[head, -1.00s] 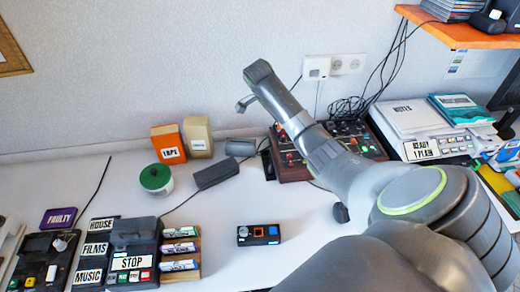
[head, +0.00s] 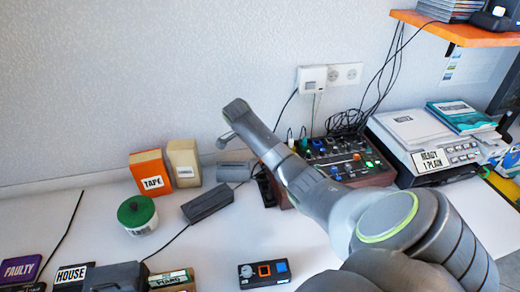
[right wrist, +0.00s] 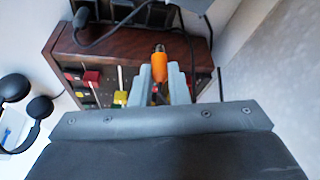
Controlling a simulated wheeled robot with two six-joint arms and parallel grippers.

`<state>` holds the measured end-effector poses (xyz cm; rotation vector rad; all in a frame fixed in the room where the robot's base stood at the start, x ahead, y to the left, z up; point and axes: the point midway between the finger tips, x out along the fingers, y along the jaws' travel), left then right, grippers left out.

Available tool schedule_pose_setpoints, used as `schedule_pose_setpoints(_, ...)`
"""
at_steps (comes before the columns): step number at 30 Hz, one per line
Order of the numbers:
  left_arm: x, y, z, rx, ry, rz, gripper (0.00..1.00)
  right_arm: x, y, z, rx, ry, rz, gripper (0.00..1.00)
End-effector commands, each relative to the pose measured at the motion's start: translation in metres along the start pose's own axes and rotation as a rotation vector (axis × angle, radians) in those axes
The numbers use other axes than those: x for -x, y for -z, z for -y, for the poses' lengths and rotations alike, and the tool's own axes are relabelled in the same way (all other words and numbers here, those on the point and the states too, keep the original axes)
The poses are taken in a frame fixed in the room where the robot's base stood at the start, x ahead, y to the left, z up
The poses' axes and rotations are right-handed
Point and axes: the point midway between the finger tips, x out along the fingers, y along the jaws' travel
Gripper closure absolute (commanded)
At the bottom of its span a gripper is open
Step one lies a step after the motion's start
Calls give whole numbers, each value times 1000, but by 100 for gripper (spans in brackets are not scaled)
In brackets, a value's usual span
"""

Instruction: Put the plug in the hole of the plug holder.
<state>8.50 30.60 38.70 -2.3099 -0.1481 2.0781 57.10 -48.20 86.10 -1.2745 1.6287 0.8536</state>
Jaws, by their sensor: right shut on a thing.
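An orange plug (right wrist: 160,68) with a metal tip sits between the two grey fingers of my right gripper (right wrist: 163,82) in the right wrist view. The gripper is shut on it, and the tip points away from the wrist. The plug appears over the wooden side of the mixer (right wrist: 130,48). Beyond that side is a black block (right wrist: 130,12) with openings and a cable; I cannot tell whether it is the plug holder. In the head view my right arm reaches towards the wall and hides the fingers and plug. My left gripper is not in view.
The mixer also shows in the head view (head: 345,158), close to the right arm. Grey boxes (head: 208,203), a green-lidded pot (head: 137,214) and an orange tape box (head: 152,172) stand left. A small black box (head: 264,274) lies in front. Cables hang at the wall.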

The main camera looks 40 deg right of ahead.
Motion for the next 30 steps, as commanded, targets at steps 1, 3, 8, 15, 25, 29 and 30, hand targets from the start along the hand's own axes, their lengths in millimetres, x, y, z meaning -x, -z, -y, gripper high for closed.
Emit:
schedule_pose_setpoints(1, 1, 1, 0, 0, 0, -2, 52, -8, -4, 0, 1, -2, 1, 100)
schedule_pose_setpoints(3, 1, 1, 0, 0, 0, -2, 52, -18, -8, 0, 2, -1, 1, 100)
schedule_pose_setpoints(8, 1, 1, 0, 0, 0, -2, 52, -32, -13, 0, 0, -1, 0, 100)
schedule_pose_setpoints(15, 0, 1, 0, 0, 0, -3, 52, -60, -26, 0, 0, 0, 1, 100)
schedule_pose_setpoints(25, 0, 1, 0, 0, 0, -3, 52, -63, -27, 0, 0, 2, 0, 100)
schedule_pose_setpoints(29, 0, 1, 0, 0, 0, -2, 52, -65, -27, 0, 0, 3, 0, 80)
schedule_pose_setpoints(30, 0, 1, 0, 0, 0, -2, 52, -65, -27, 0, 0, 3, 0, 75)
